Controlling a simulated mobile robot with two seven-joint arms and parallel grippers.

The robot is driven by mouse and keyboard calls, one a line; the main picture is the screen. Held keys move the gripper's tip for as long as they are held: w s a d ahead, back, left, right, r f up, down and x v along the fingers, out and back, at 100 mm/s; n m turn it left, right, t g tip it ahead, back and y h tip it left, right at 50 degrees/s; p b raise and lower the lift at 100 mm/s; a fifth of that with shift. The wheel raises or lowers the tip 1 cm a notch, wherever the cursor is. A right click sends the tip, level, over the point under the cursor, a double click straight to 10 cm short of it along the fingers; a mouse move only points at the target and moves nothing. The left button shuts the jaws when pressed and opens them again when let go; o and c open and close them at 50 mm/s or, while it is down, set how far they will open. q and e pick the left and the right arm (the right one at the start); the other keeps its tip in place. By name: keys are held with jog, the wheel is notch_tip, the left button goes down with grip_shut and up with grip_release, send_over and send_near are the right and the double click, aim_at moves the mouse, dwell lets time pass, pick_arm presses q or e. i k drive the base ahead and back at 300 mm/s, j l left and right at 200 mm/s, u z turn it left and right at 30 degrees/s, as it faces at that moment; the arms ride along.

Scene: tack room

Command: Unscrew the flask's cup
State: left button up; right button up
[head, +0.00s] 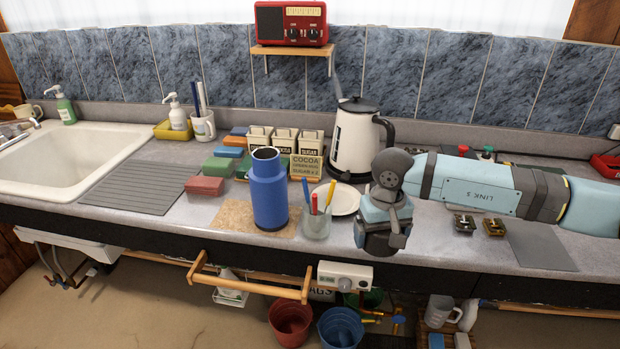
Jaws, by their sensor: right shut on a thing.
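The blue flask (269,195) stands upright on a cork mat (236,217) near the counter's front edge. Its top has a light grey rim with a dark middle. I cannot make out a separate cup on it. My right gripper (385,240) is to the right of the flask, apart from it, over the counter's front edge, and points down. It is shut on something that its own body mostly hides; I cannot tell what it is. My left gripper is not in view.
A glass of pens (316,222) and a white plate (337,199) stand between flask and gripper. A kettle (355,138), canisters and sponges are behind. A sink (66,158) is at left. A grey mat (540,246) lies at right. Buckets (291,322) stand below.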

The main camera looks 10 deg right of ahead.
aim_at(267, 177)
jog(key=i+l+u, duration=0.15)
jog(key=l+u, duration=0.2)
jog(key=l, duration=0.15)
jog(key=l+u, duration=0.4)
jog(key=l, duration=0.15)
jog(key=i+l+u, duration=0.15)
jog(key=l+u, duration=0.25)
jog(key=i+j, duration=0.1)
jog(key=j, duration=0.3)
jog(key=i, duration=0.05)
